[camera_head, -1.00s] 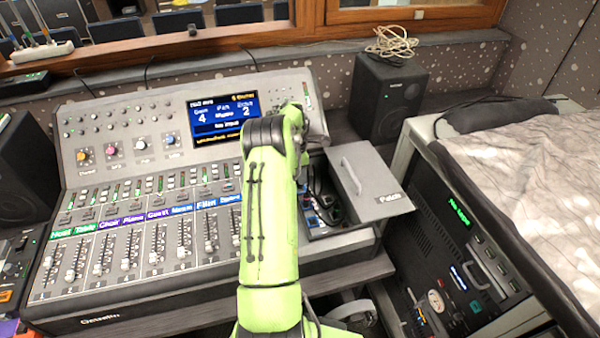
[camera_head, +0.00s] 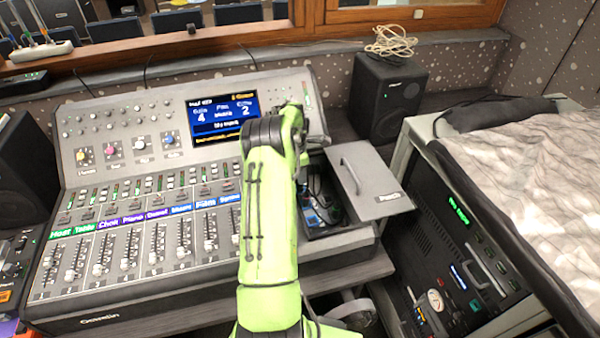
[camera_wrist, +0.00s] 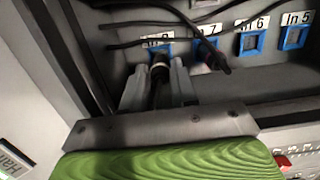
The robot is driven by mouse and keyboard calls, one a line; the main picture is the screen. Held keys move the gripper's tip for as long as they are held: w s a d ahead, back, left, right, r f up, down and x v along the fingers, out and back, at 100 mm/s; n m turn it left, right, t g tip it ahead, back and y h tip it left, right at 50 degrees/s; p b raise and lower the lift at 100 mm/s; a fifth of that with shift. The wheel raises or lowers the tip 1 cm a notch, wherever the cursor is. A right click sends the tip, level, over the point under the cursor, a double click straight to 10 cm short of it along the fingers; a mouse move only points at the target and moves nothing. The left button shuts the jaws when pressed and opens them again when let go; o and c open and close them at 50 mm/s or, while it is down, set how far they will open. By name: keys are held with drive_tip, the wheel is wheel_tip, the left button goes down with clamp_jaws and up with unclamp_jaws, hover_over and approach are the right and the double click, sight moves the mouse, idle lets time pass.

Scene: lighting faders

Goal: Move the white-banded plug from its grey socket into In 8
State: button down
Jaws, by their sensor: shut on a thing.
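In the wrist view, my gripper (camera_wrist: 157,88) is shut on the dark plug with a pale band (camera_wrist: 159,66). The plug's tip points at the blue-framed In 8 socket (camera_wrist: 150,47), whose label is partly hidden by a cable. The plug covers much of that socket, so I cannot tell whether its tip is inside or just in front. In the head view, my arm hides the gripper and the plug. The grey socket is not clearly seen.
In 7 (camera_wrist: 205,45), In 6 (camera_wrist: 250,42) and In 5 (camera_wrist: 294,38) lie to the right. Several cables cross above. The open Patch lid (camera_head: 370,182) stands right of the bay, and a bay wall (camera_wrist: 60,50) is close at left.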

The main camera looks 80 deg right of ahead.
drive_tip(key=shift+f+b, duration=0.35)
drive_tip(key=shift+f, duration=0.35)
idle(2.2)
drive_tip(key=shift+a+f, duration=0.1)
drive_tip(key=shift+f, duration=0.1)
idle(0.4)
drive_tip(key=c, duration=0.8)
unclamp_jaws()
wheel_tip(320, 180, up, 16)
drive_tip(key=w+p, duration=0.1)
drive_tip(key=p, duration=0.2)
drive_tip(key=shift+w+a+f, duration=0.15)
drive_tip(key=shift+w+a, duration=0.2)
drive_tip(key=shift+a, duration=0.05)
